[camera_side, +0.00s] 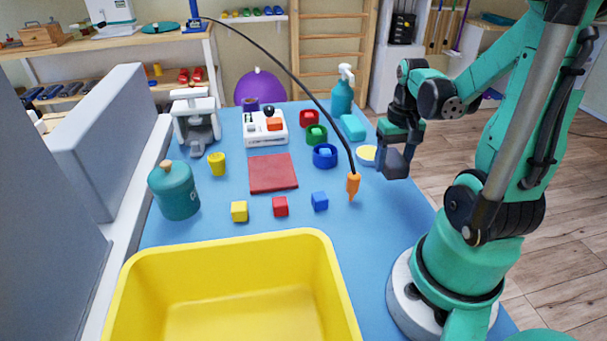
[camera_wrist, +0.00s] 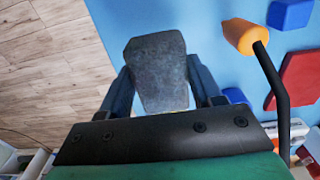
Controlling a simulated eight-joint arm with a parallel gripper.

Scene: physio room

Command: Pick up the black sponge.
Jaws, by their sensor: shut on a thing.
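The black sponge (camera_wrist: 158,72) is a dark grey block between the two fingers of my gripper (camera_wrist: 160,85) in the wrist view. My gripper is shut on it. In the side view my gripper (camera_side: 396,150) hangs over the right edge of the blue table, and the sponge (camera_side: 395,163) shows at its fingertips. The sponge appears held above the table top, with nothing seen touching it from below.
An orange-tipped cable (camera_side: 353,185) hangs just left. Coloured cubes (camera_side: 320,201), a red mat (camera_side: 273,172) and a yellow bin (camera_side: 235,250) lie further left and in front.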

